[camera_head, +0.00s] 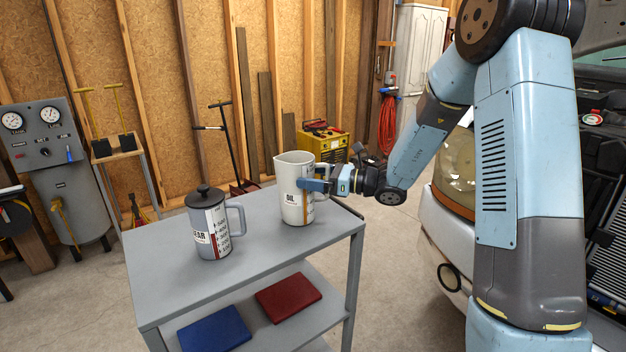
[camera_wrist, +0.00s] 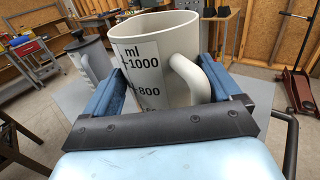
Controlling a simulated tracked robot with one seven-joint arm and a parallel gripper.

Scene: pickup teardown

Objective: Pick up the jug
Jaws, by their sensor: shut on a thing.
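A white jug (camera_head: 296,208) marked OIL stands upright at the right part of the grey cart's top. In the wrist view the white jug (camera_wrist: 180,50) shows its open rim, a measuring scale and its handle to the right. My gripper (camera_head: 308,186) reaches in from the right and is shut on the jug, with one blue finger on each side of its body. Whether the jug's base touches the cart top is hard to tell. A grey lidded jug (camera_head: 208,228) marked GEAR stands to the left, apart from it.
The grey cart (camera_head: 165,285) has a clear top around both jugs. Its lower shelf holds a blue book-like block (camera_head: 215,331) and a red one (camera_head: 288,297). A vehicle front (camera_head: 450,235) is close on the right. A yellow machine (camera_head: 325,143) stands behind the cart.

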